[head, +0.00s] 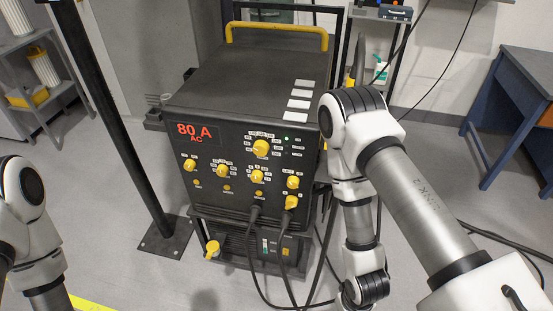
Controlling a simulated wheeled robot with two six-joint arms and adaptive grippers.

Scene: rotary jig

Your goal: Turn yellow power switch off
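A black welding power unit (200,108) marked "80 A AC" in red stands upright in the middle of the head view. Its front panel carries several yellow knobs, including a large one (261,148) at the upper right. A yellow switch (291,202) sits at the panel's lower right, with small white labels beside it. Its exact setting is too small to read. A small green light (286,139) glows near the top right. My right arm comes down just right of the unit, and its gripper is out of the picture. My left arm shows at the left edge without its gripper.
Black cables hang from the panel's lower front over a lower unit (243,243) with a yellow valve-like handle (212,248). A black post (112,115) stands left of the unit. A blue table (517,100) stands at the right.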

